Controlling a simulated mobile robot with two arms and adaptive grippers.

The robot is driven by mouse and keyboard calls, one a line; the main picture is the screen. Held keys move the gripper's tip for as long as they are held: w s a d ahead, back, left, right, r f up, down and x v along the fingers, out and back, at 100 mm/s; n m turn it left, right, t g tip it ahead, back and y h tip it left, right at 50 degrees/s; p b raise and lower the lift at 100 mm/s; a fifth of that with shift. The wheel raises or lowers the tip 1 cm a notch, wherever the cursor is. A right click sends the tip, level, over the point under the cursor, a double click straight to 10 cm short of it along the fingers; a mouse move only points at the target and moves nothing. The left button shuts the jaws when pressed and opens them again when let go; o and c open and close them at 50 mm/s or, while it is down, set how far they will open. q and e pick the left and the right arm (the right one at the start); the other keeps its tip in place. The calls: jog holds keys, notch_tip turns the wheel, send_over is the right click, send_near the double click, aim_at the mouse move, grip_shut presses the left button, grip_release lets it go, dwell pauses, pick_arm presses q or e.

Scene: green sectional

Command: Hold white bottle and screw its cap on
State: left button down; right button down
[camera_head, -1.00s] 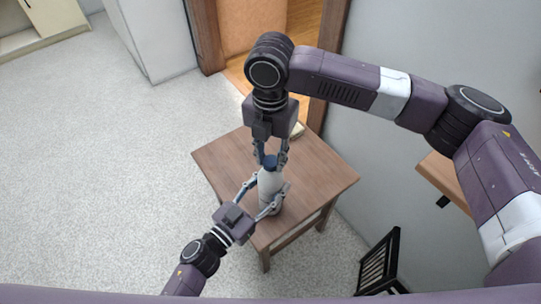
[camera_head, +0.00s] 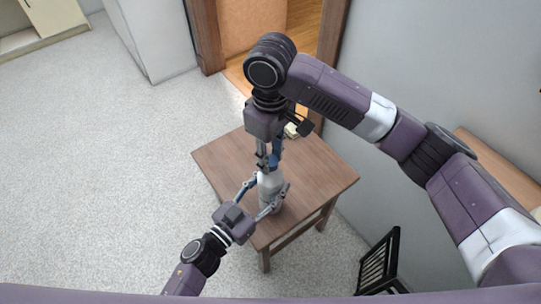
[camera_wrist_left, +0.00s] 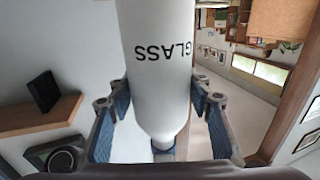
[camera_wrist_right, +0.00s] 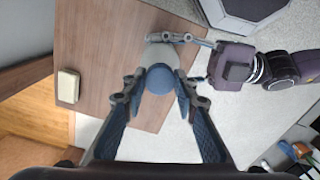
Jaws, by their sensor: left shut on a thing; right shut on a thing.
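The white bottle (camera_head: 270,187) stands upright on the small wooden table (camera_head: 318,180). Dark "GLASS" lettering shows on the bottle in the left wrist view (camera_wrist_left: 158,75). My left gripper (camera_head: 271,199) is shut around the bottle's body from the lower left. The blue cap (camera_wrist_right: 160,79) sits at the bottle's top, seen from above in the right wrist view. My right gripper (camera_wrist_right: 157,90) points down from above and is shut on the cap. In the head view its fingers partly hide the cap, so how the cap sits on the neck is unclear.
A small pale block (camera_wrist_right: 68,86) lies on the table near its far edge; it also shows in the head view (camera_head: 291,130). A black slatted object (camera_head: 378,262) stands on the floor right of the table. A wall is close on the right.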

jog(key=m, duration=0.5)
jog(key=shift+m, duration=0.3)
jog(key=m, duration=0.7)
jog(key=c, duration=1.5)
grip_release()
jog(key=shift+c, duration=0.2)
jog(key=shift+r, duration=2.25)
jog(key=shift+c, duration=0.3)
